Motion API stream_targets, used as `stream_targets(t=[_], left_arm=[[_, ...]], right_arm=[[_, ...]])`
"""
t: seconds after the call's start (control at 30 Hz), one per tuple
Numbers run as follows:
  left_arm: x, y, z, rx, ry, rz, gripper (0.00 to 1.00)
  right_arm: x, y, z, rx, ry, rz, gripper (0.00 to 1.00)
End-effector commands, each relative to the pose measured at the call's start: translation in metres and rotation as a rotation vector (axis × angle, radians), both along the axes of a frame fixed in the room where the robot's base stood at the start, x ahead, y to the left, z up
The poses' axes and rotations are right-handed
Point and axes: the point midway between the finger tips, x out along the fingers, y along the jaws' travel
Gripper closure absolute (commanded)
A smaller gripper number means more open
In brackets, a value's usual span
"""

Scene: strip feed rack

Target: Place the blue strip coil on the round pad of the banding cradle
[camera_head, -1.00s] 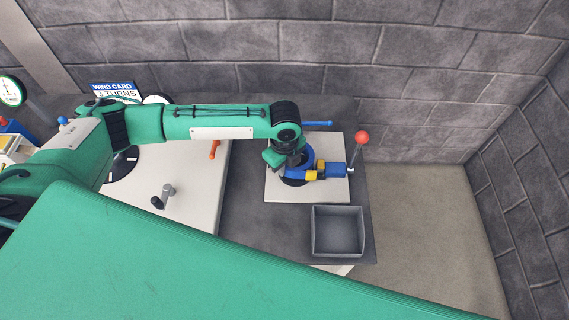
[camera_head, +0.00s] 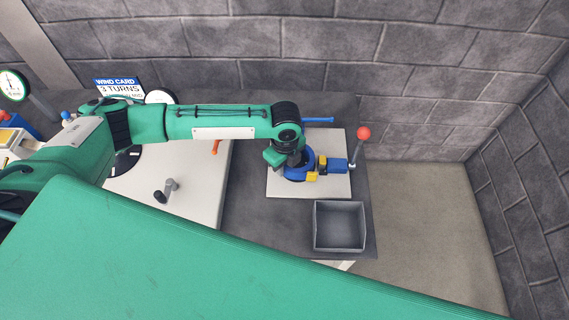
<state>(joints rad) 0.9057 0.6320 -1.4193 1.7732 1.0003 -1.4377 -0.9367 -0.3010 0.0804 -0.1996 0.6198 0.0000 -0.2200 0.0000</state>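The blue strip coil (camera_head: 300,177) is a blue ring at the round pad of the banding cradle (camera_head: 333,185), a pale plate carrying a blue and yellow clamp and a red-knobbed lever. The coil covers most of the dark pad; whether it rests flat on it I cannot tell. My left gripper (camera_head: 293,160) points down right above the coil, at its far left part. Its fingertips are hidden by the wrist and coil, so its opening does not show. My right gripper is not in view.
An open grey bin (camera_head: 340,228) stands just in front of the cradle. A pale winding board with a crank (camera_head: 166,190) lies to the left, partly under my arm. A wind card (camera_head: 118,86) stands at the back. A stone wall closes the back.

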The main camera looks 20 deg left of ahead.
Motion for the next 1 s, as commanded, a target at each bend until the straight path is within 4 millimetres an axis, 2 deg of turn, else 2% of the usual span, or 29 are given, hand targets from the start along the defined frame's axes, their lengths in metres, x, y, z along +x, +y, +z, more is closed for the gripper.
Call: stream_targets(t=[0.47,0.67,1.0], left_arm=[[0.005,-0.002,0.006,-0.007,-0.014,0.000,0.67],[0.005,-0.003,0.037,-0.010,-0.018,-0.002,0.67],[0.003,-0.001,0.109,-0.006,-0.011,0.000,0.67]], right_arm=[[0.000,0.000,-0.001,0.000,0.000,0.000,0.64],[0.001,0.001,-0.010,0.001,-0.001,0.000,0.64],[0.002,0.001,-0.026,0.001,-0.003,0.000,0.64]])
